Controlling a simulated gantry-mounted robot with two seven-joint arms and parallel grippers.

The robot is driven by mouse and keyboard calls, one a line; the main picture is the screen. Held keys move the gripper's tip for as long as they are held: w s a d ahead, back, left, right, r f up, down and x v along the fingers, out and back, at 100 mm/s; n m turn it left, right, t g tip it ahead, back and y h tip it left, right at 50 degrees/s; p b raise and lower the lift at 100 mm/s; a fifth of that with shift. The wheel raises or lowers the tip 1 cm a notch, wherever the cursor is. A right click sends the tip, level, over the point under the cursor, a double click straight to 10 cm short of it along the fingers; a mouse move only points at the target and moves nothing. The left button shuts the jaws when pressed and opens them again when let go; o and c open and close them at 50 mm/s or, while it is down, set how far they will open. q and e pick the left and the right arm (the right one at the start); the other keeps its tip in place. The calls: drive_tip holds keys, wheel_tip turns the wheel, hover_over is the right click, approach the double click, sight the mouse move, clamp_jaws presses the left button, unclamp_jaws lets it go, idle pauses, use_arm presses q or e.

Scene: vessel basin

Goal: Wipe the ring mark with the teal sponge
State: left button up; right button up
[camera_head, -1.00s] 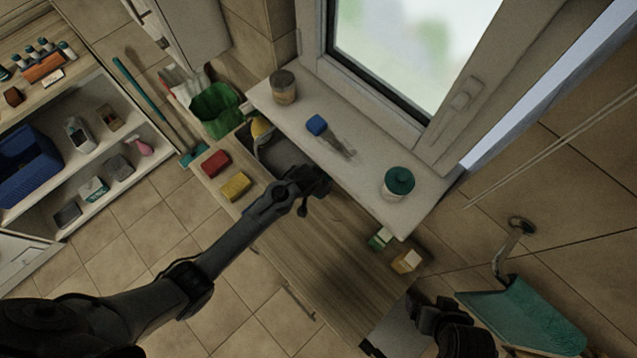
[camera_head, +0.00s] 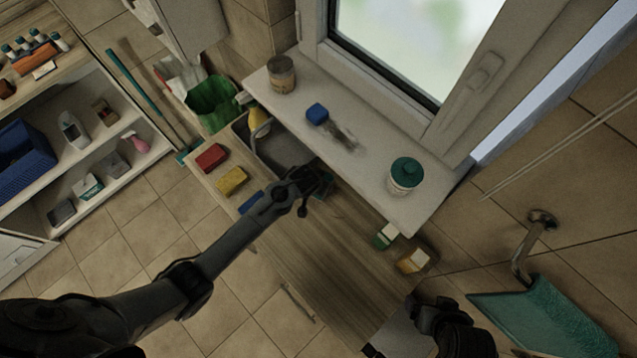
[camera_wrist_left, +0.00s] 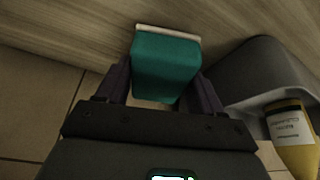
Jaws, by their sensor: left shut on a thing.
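My left gripper (camera_head: 320,184) is over the wooden counter (camera_head: 330,260), just right of the grey basin. In the left wrist view it is shut on the teal sponge (camera_wrist_left: 166,66), which has a pale layer at its far edge. Wood grain shows just beyond the sponge; I cannot tell whether they touch. In the head view the gripper mostly hides the sponge. I cannot make out a clear ring mark; a grey smudge (camera_head: 342,134) lies on the white windowsill beside a blue item (camera_head: 317,113). My right gripper (camera_head: 440,317) is at the lower right, its jaws unclear.
The basin (camera_head: 262,147) holds a yellow bottle (camera_wrist_left: 289,135). Red (camera_head: 211,158), yellow (camera_head: 232,181) and blue (camera_head: 250,202) blocks line the counter's left edge. A teal-lidded jar (camera_head: 405,176) and a can (camera_head: 281,75) stand on the sill. Two small boxes (camera_head: 413,261) sit at the counter's right end.

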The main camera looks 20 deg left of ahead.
sight(326, 199)
idle(0.3)
use_arm(q)
drive_tip(key=shift+f+b, duration=0.55)
drive_tip(key=shift+f, duration=0.45)
